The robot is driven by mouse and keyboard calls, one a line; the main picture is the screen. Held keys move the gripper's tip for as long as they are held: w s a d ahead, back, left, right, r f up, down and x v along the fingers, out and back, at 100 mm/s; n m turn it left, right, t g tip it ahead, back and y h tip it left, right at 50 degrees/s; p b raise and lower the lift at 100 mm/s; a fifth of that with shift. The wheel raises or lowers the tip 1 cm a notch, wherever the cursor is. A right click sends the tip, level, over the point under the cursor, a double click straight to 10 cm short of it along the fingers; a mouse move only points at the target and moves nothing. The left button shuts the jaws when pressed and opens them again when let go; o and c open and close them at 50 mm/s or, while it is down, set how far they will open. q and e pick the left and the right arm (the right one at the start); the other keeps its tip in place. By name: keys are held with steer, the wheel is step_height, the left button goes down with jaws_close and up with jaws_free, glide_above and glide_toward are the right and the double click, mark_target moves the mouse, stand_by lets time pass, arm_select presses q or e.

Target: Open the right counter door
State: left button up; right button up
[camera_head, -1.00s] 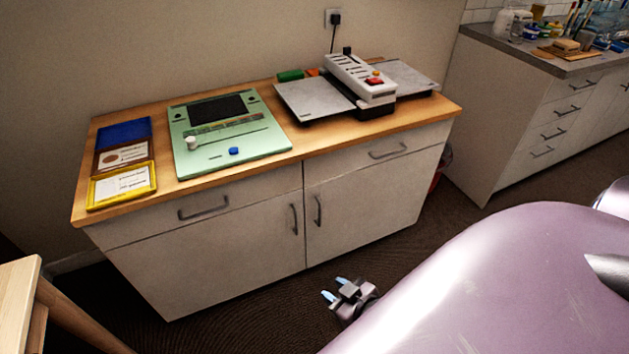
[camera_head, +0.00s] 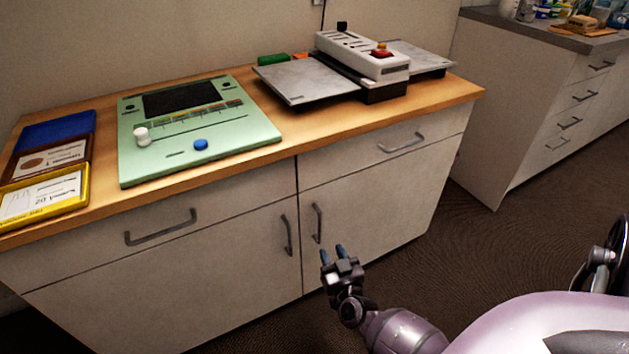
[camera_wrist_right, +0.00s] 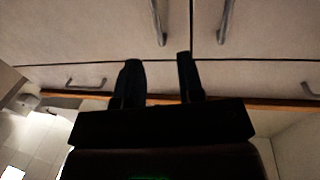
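The right counter door (camera_head: 385,207) is a pale panel under the right drawer. It looks shut, flush with the cabinet front. Its upright grey bar handle (camera_head: 317,223) is near its left edge, beside the left door's handle (camera_head: 287,235). My right gripper (camera_head: 333,255) is open and empty, below and slightly right of the right door's handle in the head view, apart from it. The right wrist view looks upside down; there the two dark fingers (camera_wrist_right: 156,78) stand apart, and the right door's handle (camera_wrist_right: 157,22) shows above them. My left gripper is not in view.
The wooden counter top (camera_head: 300,142) holds a green panel (camera_head: 195,125), a grey-white device (camera_head: 360,55) and several framed cards at the left. A second counter (camera_head: 510,100) with drawers stands to the right. Dark carpet (camera_head: 480,240) lies clear between them.

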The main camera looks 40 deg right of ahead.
mark_target(320, 224)
steer(key=b+x, duration=0.1)
steer(key=x, duration=0.4)
steer(key=b+x, duration=0.1)
steer(key=x, duration=0.3)
steer(key=shift+w+d+f+b, duration=0.25)
steer(key=shift+w+d+b, duration=0.05)
steer(key=shift+w+d+r, duration=0.2)
steer(key=shift+w+d, duration=0.15)
steer(key=shift+w, duration=0.35)
jaws_close()
